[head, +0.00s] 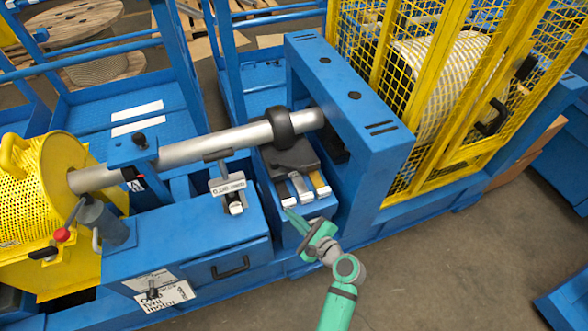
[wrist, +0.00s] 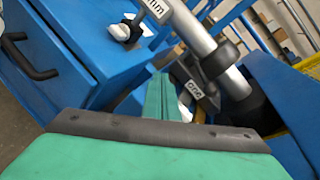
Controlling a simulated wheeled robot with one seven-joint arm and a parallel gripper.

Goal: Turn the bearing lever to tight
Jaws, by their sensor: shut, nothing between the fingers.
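The shaft (head: 215,143) runs from the yellow guard to a blue frame, with a black collar (head: 283,127) around it. Below the collar is a dark grey block (head: 291,158) with small pale and yellow tabs (head: 300,188); I cannot tell for sure which part is the bearing lever. A lever with a red ball knob (head: 62,235) stands at the far left. My green gripper (head: 290,212) is shut and empty, its tips close to the front of the tabs; I cannot tell if they touch. In the wrist view its shut fingers (wrist: 163,100) point toward the collar (wrist: 218,62) and partly hide the tabs.
A blue cabinet (head: 185,240) with a black handle stands left of my gripper. The blue frame (head: 370,120) and yellow mesh cage (head: 450,100) rise on the right. The floor (head: 440,270) at front right is clear.

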